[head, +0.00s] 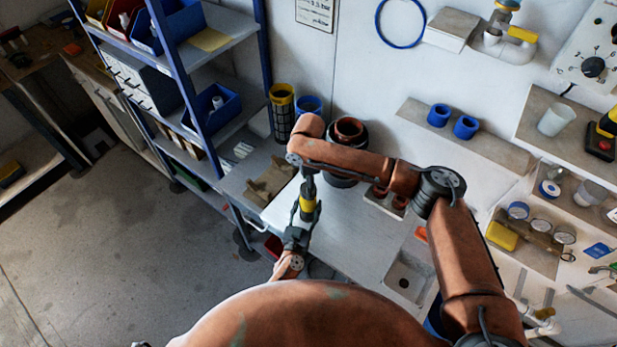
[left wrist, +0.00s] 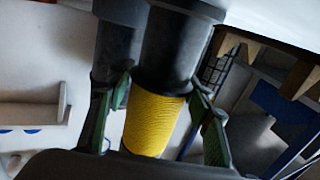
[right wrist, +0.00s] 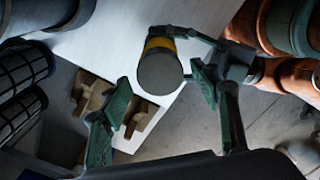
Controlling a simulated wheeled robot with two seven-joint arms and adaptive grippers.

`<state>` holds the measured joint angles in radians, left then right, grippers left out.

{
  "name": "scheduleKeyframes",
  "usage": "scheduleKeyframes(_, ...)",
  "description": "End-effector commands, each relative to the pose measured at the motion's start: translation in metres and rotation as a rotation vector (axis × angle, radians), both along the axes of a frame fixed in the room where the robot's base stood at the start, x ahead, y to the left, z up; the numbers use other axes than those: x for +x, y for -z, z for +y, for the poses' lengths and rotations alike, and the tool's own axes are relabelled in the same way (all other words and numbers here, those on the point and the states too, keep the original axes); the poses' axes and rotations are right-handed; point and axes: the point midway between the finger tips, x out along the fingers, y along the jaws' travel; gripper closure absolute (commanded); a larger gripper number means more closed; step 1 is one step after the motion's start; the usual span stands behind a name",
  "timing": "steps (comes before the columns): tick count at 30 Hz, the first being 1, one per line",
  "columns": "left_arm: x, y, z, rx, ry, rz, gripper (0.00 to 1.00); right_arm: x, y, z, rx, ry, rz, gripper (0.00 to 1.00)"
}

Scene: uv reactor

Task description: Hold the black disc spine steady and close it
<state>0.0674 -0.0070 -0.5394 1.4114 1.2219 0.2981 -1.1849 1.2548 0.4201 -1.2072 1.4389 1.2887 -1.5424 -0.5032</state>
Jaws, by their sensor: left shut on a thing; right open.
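The black disc spine (head: 308,204), a dark cylinder with a yellow band, is held over the front-left edge of the white worktop. My left gripper (head: 301,228) is shut on it from below; in the left wrist view its green fingers flank the ribbed yellow band (left wrist: 155,122). My right gripper (head: 309,183) is just above it. In the right wrist view the spine's round dark end (right wrist: 160,72) lies between the open fingers of my right gripper (right wrist: 163,85), with a visible gap on the left finger's side. Whether a lid or joint on the spine stands open cannot be told.
A dark vessel with a copper ring (head: 349,130) stands on the worktop behind my right forearm. Wooden cradles (head: 271,182) and a yellow-rimmed mesh basket (head: 283,108) are to the left, next to the blue shelf rack (head: 187,85). The worktop's front middle (head: 345,235) is clear.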

Motion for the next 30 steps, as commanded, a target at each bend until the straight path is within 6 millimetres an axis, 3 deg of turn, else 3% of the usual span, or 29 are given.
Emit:
scheduleKeyframes(6, 0.0, 0.001, 0.0, 0.002, 0.0, 0.002, 1.0, 0.0, 0.023, 0.0, 0.0, 0.001, 0.001, 0.44)
scheduleKeyframes(17, -0.001, 0.001, 0.0, 0.002, 0.0, 0.002, 1.0, 0.0, 0.027, 0.0, 0.0, 0.0, 0.0, 0.44)
scheduleKeyframes(30, -0.001, 0.001, 0.0, 0.001, 0.0, 0.002, 1.0, 0.0, 0.027, 0.0, 0.0, 0.0, 0.0, 0.72)
